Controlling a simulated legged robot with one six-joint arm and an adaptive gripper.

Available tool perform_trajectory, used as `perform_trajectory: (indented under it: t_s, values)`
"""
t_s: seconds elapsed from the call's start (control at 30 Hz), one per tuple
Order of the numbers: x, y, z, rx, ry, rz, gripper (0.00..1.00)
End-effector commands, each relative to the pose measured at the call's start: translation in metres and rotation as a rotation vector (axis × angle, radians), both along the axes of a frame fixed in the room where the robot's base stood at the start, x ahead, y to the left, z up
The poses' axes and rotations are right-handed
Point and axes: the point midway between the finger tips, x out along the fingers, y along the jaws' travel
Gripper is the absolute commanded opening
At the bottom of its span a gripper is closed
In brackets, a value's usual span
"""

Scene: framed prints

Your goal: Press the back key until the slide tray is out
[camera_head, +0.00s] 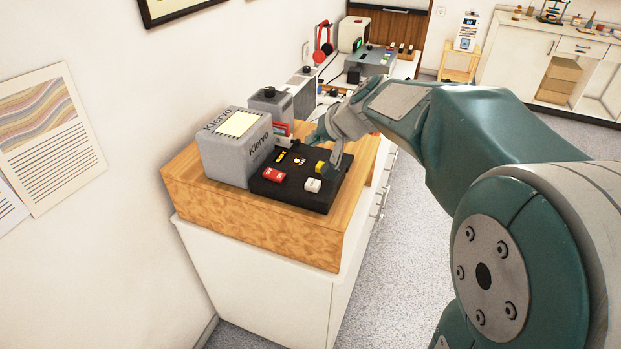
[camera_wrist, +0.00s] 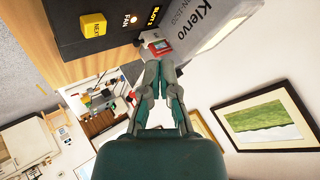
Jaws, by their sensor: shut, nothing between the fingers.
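The yellow key also shows in the wrist view (camera_wrist: 93,24). A red and white part (camera_wrist: 158,45) sits beside the projector body; I cannot tell whether it is the slide tray. My gripper (camera_wrist: 160,66) is shut and empty, its tips close to that part in the picture. In the head view it is over the base's far side, partly hidden.
The wooden block (camera_head: 240,220) under the projector sits on a white cabinet (camera_head: 265,285). Other devices (camera_head: 370,60) and red headphones (camera_head: 323,42) stand farther back. The wall is close on the left; open floor (camera_head: 415,245) lies to the right.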

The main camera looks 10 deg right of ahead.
Motion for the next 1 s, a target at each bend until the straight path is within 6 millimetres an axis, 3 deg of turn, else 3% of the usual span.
perform_trajectory:
  t_s: [0.37,1.0]
  values:
    - [-0.001,0.000,-0.005,0.001,0.002,0.000,0.00]
    - [-0.001,0.000,-0.079,0.001,0.003,0.000,0.00]
